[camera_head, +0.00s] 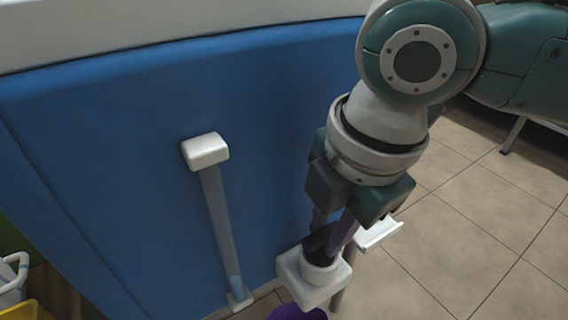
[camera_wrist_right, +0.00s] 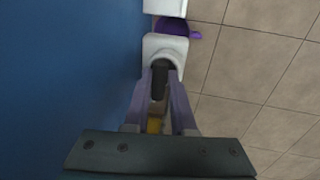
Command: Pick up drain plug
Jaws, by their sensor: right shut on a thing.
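The drain plug is a dark, short cylinder (camera_head: 318,243) at the mouth of a white drain fitting with a round collar (camera_head: 313,285), low beside the blue panel. My right gripper (camera_head: 328,238) reaches down from above with its purple fingers shut on the plug. In the right wrist view the dark plug (camera_wrist_right: 160,80) sits between the two fingers (camera_wrist_right: 160,92), at the white fitting (camera_wrist_right: 164,48). How deep the plug sits in the fitting cannot be told. My left gripper is out of view.
The blue panel (camera_head: 120,140) stands close on the left, with a white-capped vertical bar (camera_head: 212,200) on it. Part of a purple object (camera_head: 297,314) shows below the fitting. A white basket (camera_head: 12,280) is at far left. Tiled floor (camera_head: 470,220) is open at right.

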